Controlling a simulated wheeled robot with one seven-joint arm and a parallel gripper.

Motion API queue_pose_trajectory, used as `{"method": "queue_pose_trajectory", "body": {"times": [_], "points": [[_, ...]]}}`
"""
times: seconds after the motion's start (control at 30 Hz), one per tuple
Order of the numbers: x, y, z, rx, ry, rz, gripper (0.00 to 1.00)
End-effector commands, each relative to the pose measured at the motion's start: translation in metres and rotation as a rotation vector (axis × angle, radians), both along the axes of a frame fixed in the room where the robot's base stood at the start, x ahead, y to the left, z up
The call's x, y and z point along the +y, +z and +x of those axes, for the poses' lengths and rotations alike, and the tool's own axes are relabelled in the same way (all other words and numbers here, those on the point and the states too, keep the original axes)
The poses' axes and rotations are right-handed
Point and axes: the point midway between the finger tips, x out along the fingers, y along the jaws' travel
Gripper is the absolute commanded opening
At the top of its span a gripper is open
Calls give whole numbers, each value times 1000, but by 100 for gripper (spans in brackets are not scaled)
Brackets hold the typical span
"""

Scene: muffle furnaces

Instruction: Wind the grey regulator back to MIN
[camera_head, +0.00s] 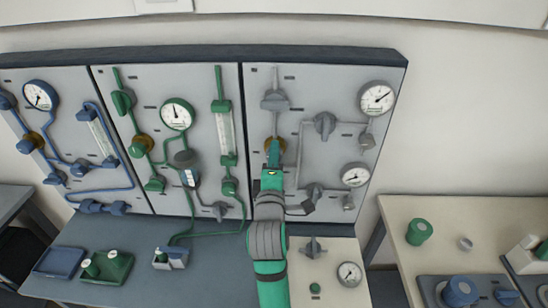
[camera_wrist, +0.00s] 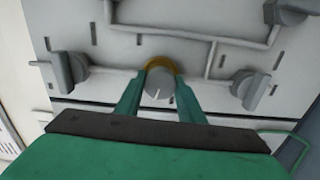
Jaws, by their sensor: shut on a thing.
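The grey regulator (camera_wrist: 159,88) is a round grey knob with a brass collar (camera_wrist: 160,64) and a white pointer line on its face. In the wrist view it sits between the two green fingers of my gripper (camera_wrist: 158,95), which are shut on its sides. The pointer line points down toward the gripper in that view. In the head view my gripper (camera_head: 274,152) reaches the grey panel (camera_head: 290,190) and covers most of the knob; the brass collar shows behind the fingers. MIN and MAX marks cannot be read.
Grey valves (camera_head: 325,124) and pipes surround the regulator, with gauges (camera_head: 377,98) and (camera_head: 355,175) to the right. A green panel (camera_head: 110,185) and a blue panel stand to the left. A bench (camera_head: 215,270) with trays lies below. A side table (camera_head: 400,215) is at right.

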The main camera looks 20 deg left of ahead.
Motion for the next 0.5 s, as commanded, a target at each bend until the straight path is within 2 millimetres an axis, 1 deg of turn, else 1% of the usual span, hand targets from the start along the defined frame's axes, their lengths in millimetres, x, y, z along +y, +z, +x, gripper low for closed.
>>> {"method": "queue_pose_trajectory", "body": {"times": [0.2, 0.5], "points": [[2, -1, -1, -37, 3, -132, 13], [2, -1, -1, -63, 5, -225, 13]]}}
